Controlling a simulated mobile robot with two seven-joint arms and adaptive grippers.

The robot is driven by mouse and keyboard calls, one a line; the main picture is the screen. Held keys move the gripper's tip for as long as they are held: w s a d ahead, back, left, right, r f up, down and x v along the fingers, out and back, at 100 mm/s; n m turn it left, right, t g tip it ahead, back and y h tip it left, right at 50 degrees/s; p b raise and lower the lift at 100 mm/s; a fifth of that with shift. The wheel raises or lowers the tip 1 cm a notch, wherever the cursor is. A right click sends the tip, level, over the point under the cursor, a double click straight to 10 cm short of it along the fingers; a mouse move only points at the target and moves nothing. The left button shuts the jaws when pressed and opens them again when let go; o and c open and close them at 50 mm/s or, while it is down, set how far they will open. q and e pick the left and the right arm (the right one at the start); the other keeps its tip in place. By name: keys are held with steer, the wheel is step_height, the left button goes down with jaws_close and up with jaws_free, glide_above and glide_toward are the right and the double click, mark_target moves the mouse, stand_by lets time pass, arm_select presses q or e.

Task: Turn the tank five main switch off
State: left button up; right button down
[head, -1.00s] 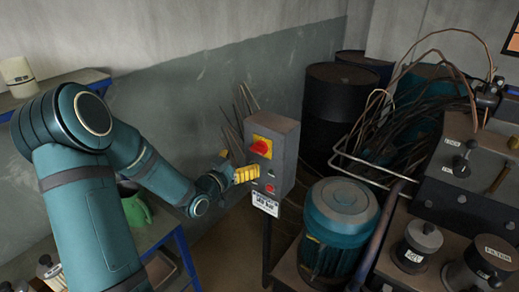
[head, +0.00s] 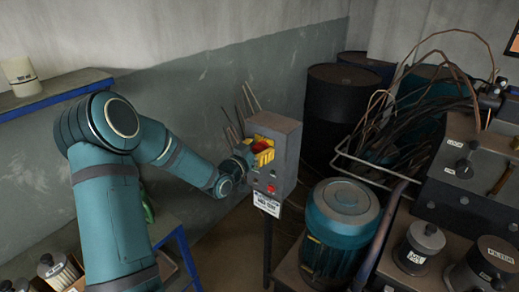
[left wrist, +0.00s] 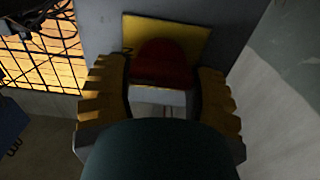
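A grey switch box (head: 284,150) stands on a post in the middle of the head view. Its red rotary knob sits on a yellow plate (left wrist: 203,38) and is partly hidden by my gripper in the head view. The red knob (left wrist: 164,62) shows dark in the left wrist view. My left gripper (head: 262,157) is at the box face, its yellow fingers spread on either side of the knob. I cannot tell whether they touch it. The knob's angle is unclear. My right gripper is not in view.
A small red button (head: 271,188) and a white label (head: 267,204), too small to read surely, are below the knob. A teal motor (head: 342,215) stands close to the right. Dark drums (head: 336,110) are behind. A blue-edged shelf (head: 60,92) is on the left.

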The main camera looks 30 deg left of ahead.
arm_select(q)
steer(key=c, duration=0.3)
steer(key=shift+n, duration=0.3)
steer(key=n, duration=0.3)
steer(key=shift+a+f, duration=0.1)
steer(key=shift+a, duration=0.05)
steer(key=n, duration=0.4)
steer(key=n+p, duration=0.1)
steer(key=n, duration=0.3)
steer(key=shift+a+f+n, duration=0.1)
steer(key=shift+a+n, duration=0.05)
steer(key=shift+n, duration=0.15)
steer(key=n+p, duration=0.1)
steer(key=n, duration=0.1)
steer(key=n+p, duration=0.1)
steer(key=n, duration=0.2)
steer(key=shift+f+n, duration=0.2)
steer(key=shift+n, duration=0.1)
steer(key=o, duration=1.2)
steer(key=shift+c, duration=0.2)
